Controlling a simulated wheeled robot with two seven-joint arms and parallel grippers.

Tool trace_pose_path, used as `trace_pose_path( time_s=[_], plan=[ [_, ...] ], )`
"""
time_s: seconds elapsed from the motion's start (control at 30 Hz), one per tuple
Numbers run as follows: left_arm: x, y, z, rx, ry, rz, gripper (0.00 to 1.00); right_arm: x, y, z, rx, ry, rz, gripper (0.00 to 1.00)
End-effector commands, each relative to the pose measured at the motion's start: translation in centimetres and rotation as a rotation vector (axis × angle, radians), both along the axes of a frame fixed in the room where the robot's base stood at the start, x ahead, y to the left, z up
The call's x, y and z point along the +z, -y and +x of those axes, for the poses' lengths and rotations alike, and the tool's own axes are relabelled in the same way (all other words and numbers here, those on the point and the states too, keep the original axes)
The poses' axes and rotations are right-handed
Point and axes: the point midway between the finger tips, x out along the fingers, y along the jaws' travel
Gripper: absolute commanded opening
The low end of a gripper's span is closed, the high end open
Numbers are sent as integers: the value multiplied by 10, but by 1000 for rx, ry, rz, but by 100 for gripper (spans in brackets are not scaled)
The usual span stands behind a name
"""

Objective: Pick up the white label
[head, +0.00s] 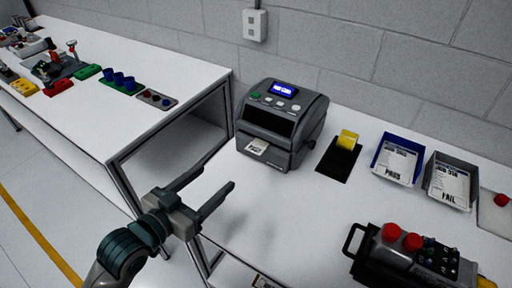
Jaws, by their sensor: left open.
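The white label (257,147) sticks out of the front slot of a dark grey label printer (311,126). The printer has a lit blue screen and stands on the white table near the wall. My left gripper (223,172) is open and empty, in front of the printer and to the left of the label. Its two fingers point toward the upper right and are apart from the label and printer. My right gripper is not in view.
A yellow item (347,139) stands on a black pad right of the printer. A blue tray (397,159) and a grey tray (449,182) hold papers. A dark box with red knobs (407,256) sits at the front right. White table (290,215) is clear before the printer.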

Motion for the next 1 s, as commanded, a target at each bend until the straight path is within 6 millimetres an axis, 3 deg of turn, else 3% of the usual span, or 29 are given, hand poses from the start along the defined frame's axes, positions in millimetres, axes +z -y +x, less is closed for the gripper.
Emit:
trace_pose_path(
  time_s=[0.27, 0.7, 1.0],
  plan=[
    [-3, 15, 22, 1, -1, -1, 64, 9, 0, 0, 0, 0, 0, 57],
    [-18, 57, 84, 0, -1, -1, 64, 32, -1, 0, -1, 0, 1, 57],
    [-25, 67, 99, 0, -1, -1, 64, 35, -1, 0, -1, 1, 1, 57]
  ],
)
